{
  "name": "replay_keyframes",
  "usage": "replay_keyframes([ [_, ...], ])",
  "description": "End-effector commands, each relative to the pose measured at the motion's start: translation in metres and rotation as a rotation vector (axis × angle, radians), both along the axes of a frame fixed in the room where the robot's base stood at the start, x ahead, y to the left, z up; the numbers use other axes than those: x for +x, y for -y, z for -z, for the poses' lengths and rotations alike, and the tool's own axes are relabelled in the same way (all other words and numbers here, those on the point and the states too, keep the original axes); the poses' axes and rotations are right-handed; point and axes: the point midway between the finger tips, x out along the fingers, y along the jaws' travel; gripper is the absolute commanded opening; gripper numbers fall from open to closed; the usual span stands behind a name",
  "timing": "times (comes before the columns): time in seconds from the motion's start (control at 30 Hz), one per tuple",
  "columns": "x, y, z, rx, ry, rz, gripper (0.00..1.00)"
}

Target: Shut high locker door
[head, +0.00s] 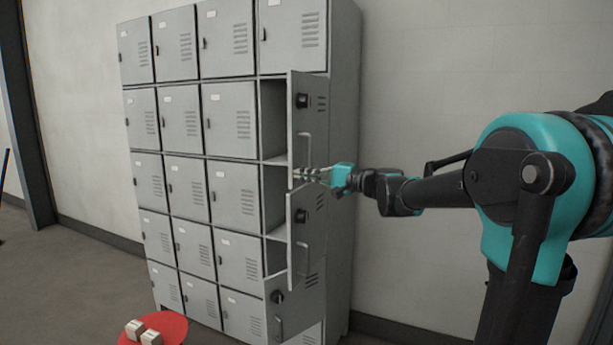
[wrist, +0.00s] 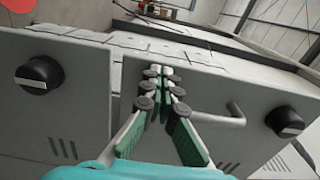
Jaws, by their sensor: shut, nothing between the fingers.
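The high locker door (head: 314,128), grey with a black knob and a bar handle, stands swung open in the right column, second row from the top. Its dark compartment shows behind it. My gripper (head: 302,174) is at the door's lower edge, below the handle; I cannot tell whether it touches. The high door (wrist: 245,92), with handle and knob, is on the right there; the lower door (wrist: 60,105) is on the left.
Directly below, another locker door (head: 303,228) stands open, and a further one (head: 290,300) under it is ajar. The other locker doors (head: 231,116) are shut. A red round stool (head: 172,324) with small blocks stands at the lower left. The wall right of the lockers is clear.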

Motion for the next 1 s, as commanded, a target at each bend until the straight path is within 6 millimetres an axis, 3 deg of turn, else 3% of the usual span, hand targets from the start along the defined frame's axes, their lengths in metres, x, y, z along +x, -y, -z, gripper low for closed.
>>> replay_keyframes([
  [0.27,0.010,-0.046,0.000,0.000,0.000,0.143,0.00],
  [0.6,0.048,-0.112,0.000,0.000,0.000,0.407,0.00],
  [0.77,0.065,-0.130,0.000,0.000,0.000,0.500,0.00],
  [1.0,0.086,-0.147,0.000,0.000,0.000,0.502,0.00],
])
